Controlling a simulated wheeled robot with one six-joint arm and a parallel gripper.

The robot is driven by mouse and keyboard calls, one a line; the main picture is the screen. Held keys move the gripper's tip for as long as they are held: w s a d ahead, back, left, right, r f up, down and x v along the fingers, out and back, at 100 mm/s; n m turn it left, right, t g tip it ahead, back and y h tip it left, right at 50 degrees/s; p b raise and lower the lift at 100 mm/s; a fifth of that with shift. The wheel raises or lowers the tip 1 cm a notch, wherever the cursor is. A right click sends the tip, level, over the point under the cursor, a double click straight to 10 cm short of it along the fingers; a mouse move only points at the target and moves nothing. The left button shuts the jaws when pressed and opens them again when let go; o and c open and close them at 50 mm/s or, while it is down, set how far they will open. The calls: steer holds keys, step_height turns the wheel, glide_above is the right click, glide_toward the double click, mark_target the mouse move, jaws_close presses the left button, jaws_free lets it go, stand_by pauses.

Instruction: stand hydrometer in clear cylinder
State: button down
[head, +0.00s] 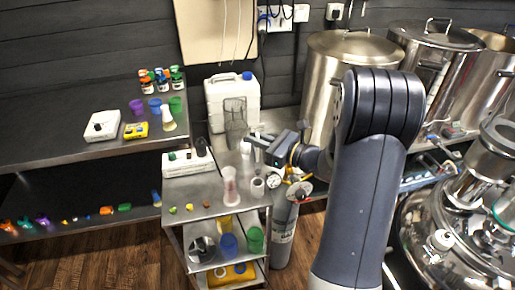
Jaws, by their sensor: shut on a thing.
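My gripper (258,139) is above the back right part of the small steel cart, shut on a thin, pale thing that looks like the hydrometer. The thing is too small here to make out its full length or tilt. A clear cylinder (229,186) stands upright on the cart's top, in front of and to the left of my gripper, apart from it. A taller see-through vessel (235,122) stands behind, in front of a white canister.
The cart top (190,215) also bears a white box (188,163), a small white cup (257,187) and several small coloured pieces. The canister (232,97) and a large steel pot (343,60) stand behind. A gas cylinder (284,235) stands at the cart's right.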

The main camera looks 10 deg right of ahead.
steer(key=shift+r, duration=0.6)
steer(key=shift+a+r, duration=0.2)
steer(key=shift+r, duration=0.1)
steer(key=a+r+p, duration=0.4)
steer(key=a+r, duration=0.5)
steer(key=r, duration=0.1)
step_height(320, 180, down, 16)
steer(key=b, duration=1.3)
steer(key=shift+s+d+b, duration=0.2)
steer(key=shift+s+b, duration=0.05)
steer(key=shift+b, duration=0.15)
steer(key=shift+r, duration=0.1)
